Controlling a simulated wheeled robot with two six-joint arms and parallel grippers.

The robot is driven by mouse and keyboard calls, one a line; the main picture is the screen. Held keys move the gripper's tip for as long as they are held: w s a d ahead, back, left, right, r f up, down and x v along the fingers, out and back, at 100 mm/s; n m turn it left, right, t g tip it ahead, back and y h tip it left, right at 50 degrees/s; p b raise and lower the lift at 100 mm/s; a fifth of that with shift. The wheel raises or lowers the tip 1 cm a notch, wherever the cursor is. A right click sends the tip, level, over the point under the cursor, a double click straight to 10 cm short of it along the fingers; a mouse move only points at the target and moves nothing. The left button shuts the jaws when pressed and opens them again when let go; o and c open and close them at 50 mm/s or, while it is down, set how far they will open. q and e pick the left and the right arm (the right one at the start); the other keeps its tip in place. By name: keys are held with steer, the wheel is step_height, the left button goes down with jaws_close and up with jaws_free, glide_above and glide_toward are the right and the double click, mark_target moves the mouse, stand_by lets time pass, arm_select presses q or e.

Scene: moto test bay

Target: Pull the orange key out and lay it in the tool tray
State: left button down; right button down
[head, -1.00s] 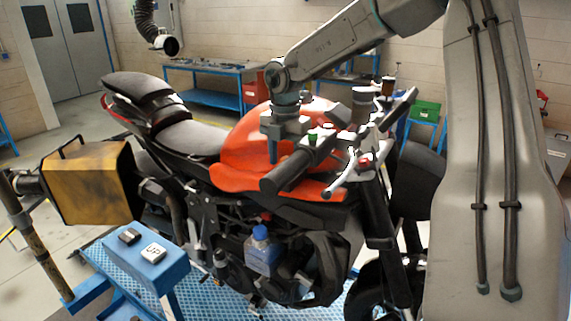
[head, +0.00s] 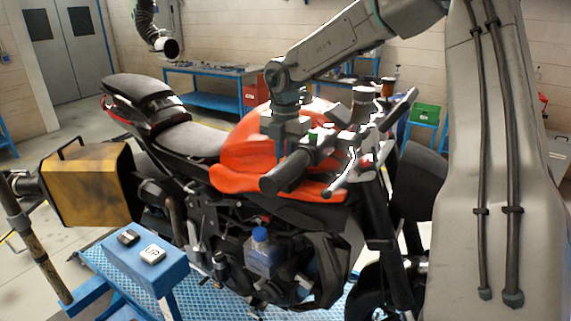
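My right gripper (head: 292,146) is over the motorcycle's handlebar area, in front of the orange tank (head: 240,155). Its fingers point down beside the near handlebar grip (head: 287,172). Whether they are open or shut on something is unclear. I cannot make out the orange key; the gripper and handlebar parts crowd that spot. I cannot pick out a tool tray. My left gripper is out of view.
The motorcycle stands on a blue platform (head: 108,272). A blue pedestal with buttons (head: 172,272) and a yellow-black case (head: 85,185) are at left. A blue workbench (head: 200,93) and a green box (head: 425,113) are behind.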

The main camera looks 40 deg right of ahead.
steer(key=shift+r, duration=0.2)
steer(key=shift+r+p, duration=0.75)
steer(key=shift+r, duration=2.1)
